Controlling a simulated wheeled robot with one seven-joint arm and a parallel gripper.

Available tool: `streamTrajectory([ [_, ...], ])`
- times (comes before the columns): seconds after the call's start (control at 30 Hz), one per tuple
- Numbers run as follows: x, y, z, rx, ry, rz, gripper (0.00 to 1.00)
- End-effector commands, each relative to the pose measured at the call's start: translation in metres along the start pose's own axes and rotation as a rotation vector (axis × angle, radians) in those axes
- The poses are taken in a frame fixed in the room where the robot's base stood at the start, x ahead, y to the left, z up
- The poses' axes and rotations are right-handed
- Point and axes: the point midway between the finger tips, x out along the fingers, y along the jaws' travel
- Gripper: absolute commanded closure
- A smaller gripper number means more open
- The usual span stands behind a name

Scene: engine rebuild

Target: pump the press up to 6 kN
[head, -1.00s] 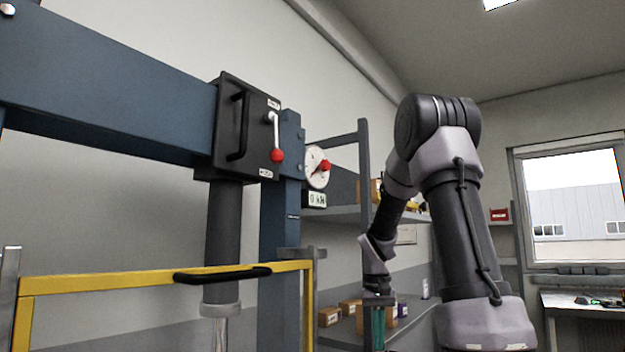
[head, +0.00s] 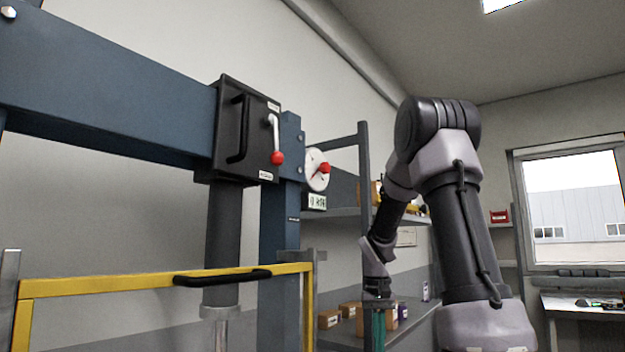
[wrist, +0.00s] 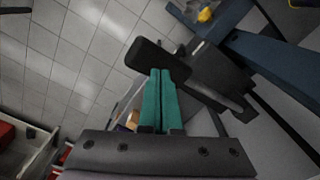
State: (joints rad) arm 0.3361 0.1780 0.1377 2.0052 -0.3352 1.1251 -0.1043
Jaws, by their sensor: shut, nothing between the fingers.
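The blue press frame (head: 110,85) fills the left of the head view. Its black box (head: 228,140) carries a white lever with a red knob (head: 277,157). A round white gauge (head: 314,180) with a red part sits at the right post, above a small display (head: 316,202) that seems to read 0 kN. My gripper (head: 378,335) hangs low, right of the press, its tips cut off by the frame edge. In the wrist view my green fingers (wrist: 162,72) are shut together and empty. Their tips are at a black rounded grip (wrist: 148,54); contact cannot be told.
A yellow guard frame (head: 120,284) with a black handle (head: 222,276) stands before the press ram (head: 222,235). Shelves (head: 345,214) with boxes stand behind my arm. A workbench (head: 590,305) is under the window. Tiled floor (wrist: 75,50) shows left in the wrist view.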

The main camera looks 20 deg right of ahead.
Motion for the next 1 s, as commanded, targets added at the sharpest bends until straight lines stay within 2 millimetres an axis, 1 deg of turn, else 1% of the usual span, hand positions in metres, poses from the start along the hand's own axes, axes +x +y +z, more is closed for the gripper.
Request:
streamTrajectory([
  [0.47,0.0,0.0,0.0,0.0,0.0,0.0,1.0],
  [0.57,0.004,0.0,0.0,0.0,-0.002,0.0,1.0],
  [0.77,0.02,0.0,0.001,0.0,-0.003,0.001,1.0],
  [1.0,0.019,0.0,0.0,0.0,0.0,0.0,1.0],
])
